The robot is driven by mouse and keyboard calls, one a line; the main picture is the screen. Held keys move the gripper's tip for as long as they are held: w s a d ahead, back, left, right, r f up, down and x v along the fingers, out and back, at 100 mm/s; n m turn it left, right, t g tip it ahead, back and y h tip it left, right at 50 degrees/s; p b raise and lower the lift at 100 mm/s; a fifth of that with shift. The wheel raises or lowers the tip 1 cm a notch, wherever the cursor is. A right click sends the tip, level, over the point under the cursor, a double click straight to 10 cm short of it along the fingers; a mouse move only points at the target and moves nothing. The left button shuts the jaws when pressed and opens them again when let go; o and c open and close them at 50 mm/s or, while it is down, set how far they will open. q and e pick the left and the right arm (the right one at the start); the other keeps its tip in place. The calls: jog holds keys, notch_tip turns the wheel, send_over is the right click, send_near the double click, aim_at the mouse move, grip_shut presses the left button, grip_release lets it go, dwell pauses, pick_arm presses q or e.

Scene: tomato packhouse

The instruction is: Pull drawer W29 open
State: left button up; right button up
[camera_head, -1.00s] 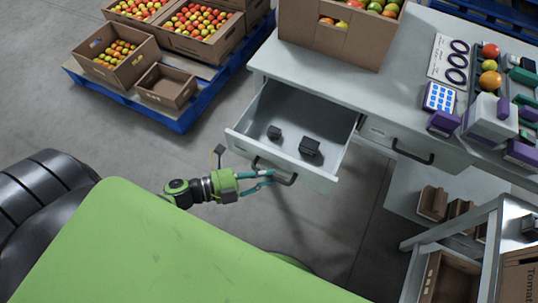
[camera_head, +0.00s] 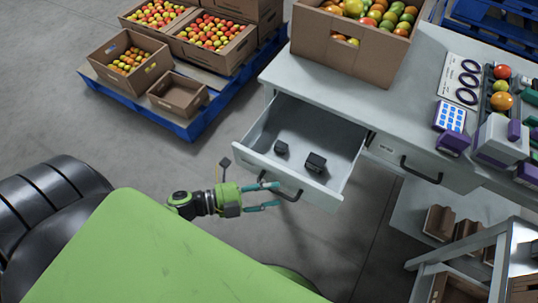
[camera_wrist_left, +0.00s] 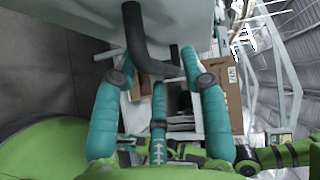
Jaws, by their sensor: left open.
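A shut drawer with a handle (camera_head: 420,172) is to the right. The worktop (camera_head: 290,72) carries a tomato box (camera_head: 345,48) and purple-grey devices (camera_head: 497,140). A blue pallet (camera_head: 190,128) with boxes stands at the left. The floor before the drawer is clear.

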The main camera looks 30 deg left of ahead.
pick_arm(q)
jog(key=v, duration=1.1)
jog(key=shift+s+a, duration=0.25)
jog(key=shift+s, duration=0.05)
jog(key=s+a+f+n+g+y+p, duration=0.1)
jog(key=a+f+n+y+p, duration=0.15)
jog(key=f+n+y, duration=0.45)
jog(key=s+a+f+n+y+p, duration=0.15)
jog(key=a+f+n+y, duration=0.25)
jog(key=f+n, duration=0.55)
jog(key=s+d+f+n+g+p, duration=0.1)
jog(key=s+d+f+n+g, duration=0.2)
jog(key=s+f, duration=0.3)
jog(key=s+d+f+n+g+y+p, duration=0.1)
jog(key=s+d+f+n+g, duration=0.3)
jog(key=s, duration=0.5)
notch_tip(320, 180, down, 3)
jog(key=shift+s+d+f+g+p, duration=0.15)
jog(key=shift+s+d+g+p, duration=0.2)
jog(key=shift+d+g, duration=0.7)
